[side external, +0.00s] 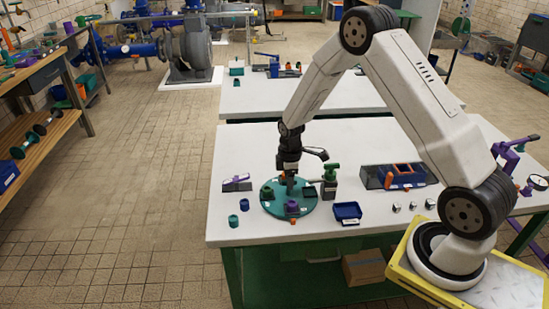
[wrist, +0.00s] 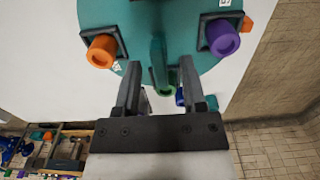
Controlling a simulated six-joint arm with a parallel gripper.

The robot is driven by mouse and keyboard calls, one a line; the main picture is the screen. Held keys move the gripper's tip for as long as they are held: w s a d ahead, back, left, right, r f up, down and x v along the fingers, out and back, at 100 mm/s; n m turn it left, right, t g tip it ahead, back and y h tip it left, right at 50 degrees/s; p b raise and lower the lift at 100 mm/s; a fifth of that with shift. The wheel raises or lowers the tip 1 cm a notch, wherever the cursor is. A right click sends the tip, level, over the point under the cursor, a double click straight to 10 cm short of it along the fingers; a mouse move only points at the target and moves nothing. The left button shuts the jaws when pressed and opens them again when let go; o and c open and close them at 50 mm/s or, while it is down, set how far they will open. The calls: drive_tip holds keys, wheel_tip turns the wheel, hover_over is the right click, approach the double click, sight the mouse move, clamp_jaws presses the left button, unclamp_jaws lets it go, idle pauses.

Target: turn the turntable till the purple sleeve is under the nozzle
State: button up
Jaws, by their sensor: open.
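The teal turntable (side external: 273,208) lies on the white bench. The purple sleeve (side external: 291,206) sits near its front edge; in the wrist view it stands in a dark square holder at the right (wrist: 222,37). A green-topped fixture on a dark post (side external: 330,173), apparently the nozzle, stands at the disc's right rear, apart from the purple sleeve. My gripper (side external: 289,174) is low over the disc, pointing down. In the wrist view its fingers (wrist: 160,70) are open on either side of an upright teal fin (wrist: 158,60); contact is unclear. An orange sleeve (wrist: 101,50) stands left.
A blue sleeve (side external: 244,204) and a teal sleeve (side external: 233,221) stand on the bench left of the disc. A blue tray (side external: 347,212) lies to the right, with small metal pieces (side external: 397,207) beyond. A grey box with orange parts (side external: 400,176) stands behind.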

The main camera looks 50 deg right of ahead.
clamp_jaws()
idle(1.4)
